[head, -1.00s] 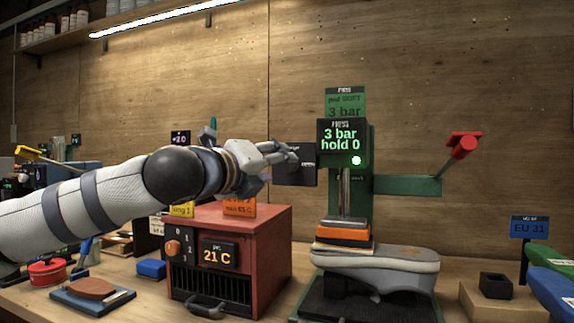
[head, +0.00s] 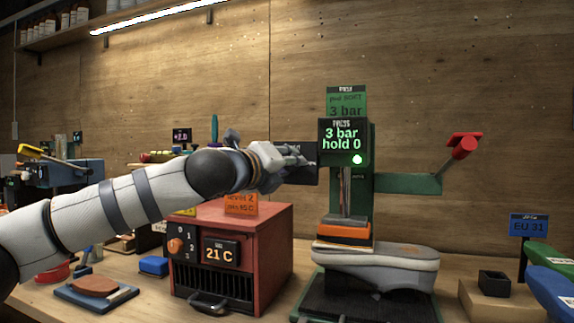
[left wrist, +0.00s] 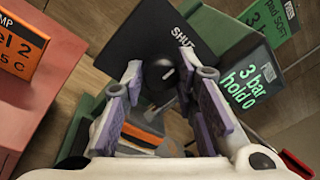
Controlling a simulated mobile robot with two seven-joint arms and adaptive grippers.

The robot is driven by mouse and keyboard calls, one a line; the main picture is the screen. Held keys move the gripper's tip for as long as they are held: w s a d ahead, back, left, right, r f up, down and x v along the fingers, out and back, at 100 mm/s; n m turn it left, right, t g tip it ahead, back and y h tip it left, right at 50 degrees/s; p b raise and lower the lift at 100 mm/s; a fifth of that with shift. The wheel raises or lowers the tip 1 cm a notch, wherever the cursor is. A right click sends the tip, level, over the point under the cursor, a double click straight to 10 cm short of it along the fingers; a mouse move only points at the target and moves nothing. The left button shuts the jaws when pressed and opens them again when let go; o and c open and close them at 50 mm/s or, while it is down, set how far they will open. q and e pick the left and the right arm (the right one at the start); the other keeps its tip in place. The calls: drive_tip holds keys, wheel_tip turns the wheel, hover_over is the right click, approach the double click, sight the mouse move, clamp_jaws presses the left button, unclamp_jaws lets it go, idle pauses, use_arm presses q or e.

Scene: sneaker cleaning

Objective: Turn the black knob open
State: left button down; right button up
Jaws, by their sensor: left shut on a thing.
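The black knob (left wrist: 159,74) is round with a white pointer line, on a black plate (left wrist: 178,35) lettered SHUT. In the left wrist view it lies between the fingers of my left gripper (left wrist: 163,84), which is shut on it. The pointer line points up and right, towards the SHUT lettering. In the head view my left gripper (head: 300,160) is at the black plate (head: 305,176), left of the green press (head: 352,212); the knob is hidden there. My right gripper is not in view.
The press screen (head: 342,140) reads 3 bar, hold 0. A grey shoe (head: 385,272) sits under the press with an orange block (head: 344,233) above it. A red heater box (head: 270,245) reading 21 C stands below my left arm. A red-ended lever (head: 462,146) is at right.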

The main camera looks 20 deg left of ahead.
use_arm(q)
drive_tip(key=m+y+p, duration=0.1)
drive_tip(key=m, duration=0.4)
drive_tip(key=m+g+p, duration=0.1)
drive_tip(key=m+p, duration=0.1)
drive_tip(key=m, duration=0.3)
drive_tip(key=m+y+p, duration=0.1)
drive_tip(key=m+p, duration=0.1)
drive_tip(key=m, duration=0.4)
drive_tip(key=shift+d+r+g+y, duration=0.15)
drive_tip(key=shift+d+g+y, duration=0.05)
drive_tip(key=shift+g+y, duration=0.1)
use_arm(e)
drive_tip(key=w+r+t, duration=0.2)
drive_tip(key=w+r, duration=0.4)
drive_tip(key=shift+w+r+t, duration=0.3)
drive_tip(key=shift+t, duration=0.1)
use_arm(q)
drive_tip(key=c, duration=1.3)
unclamp_jaws()
drive_tip(key=shift+s, duration=0.1)
